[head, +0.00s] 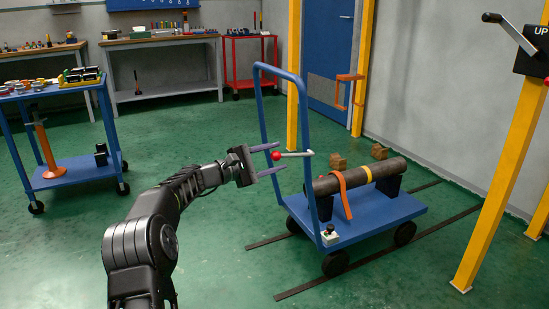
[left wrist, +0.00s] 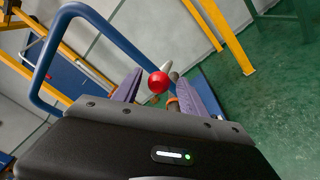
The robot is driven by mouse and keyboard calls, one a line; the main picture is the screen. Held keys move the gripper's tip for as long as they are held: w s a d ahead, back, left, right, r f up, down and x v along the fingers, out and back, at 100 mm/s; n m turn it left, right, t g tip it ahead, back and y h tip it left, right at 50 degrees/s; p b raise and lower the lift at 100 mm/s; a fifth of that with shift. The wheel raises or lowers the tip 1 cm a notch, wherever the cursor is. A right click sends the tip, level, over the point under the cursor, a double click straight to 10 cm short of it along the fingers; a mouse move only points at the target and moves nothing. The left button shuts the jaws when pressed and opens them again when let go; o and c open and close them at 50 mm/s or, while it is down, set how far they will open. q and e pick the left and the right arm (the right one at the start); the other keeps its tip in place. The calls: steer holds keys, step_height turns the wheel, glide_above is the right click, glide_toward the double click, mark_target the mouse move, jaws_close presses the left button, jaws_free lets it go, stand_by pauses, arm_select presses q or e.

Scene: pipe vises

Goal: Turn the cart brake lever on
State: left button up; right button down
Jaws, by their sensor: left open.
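The brake lever (head: 295,154) is a short grey rod with a red ball knob at the blue handle of the cart (head: 385,222). It points out sideways, roughly level. My left gripper (head: 274,158) is open, its two purple-grey fingers reaching toward the handle with the red knob (head: 276,156) between them in the picture. In the left wrist view the red knob (left wrist: 158,82) shows between the open fingers (left wrist: 165,88); I cannot tell whether they touch it. My right gripper is not in view.
The cart carries a dark pipe (head: 360,177) with an orange strap and stands over two dark floor rails (head: 330,281). Yellow posts (head: 507,160) stand at right. A blue trolley (head: 75,172) stands at left. Green floor around the cart is mostly clear.

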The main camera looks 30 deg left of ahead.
arm_select(q)
steer(key=p+v, duration=0.1)
steer(key=v, duration=0.6)
steer(key=shift+s+p, duration=0.25)
steer(key=shift+p, duration=0.1)
steer(key=shift+a, duration=0.2)
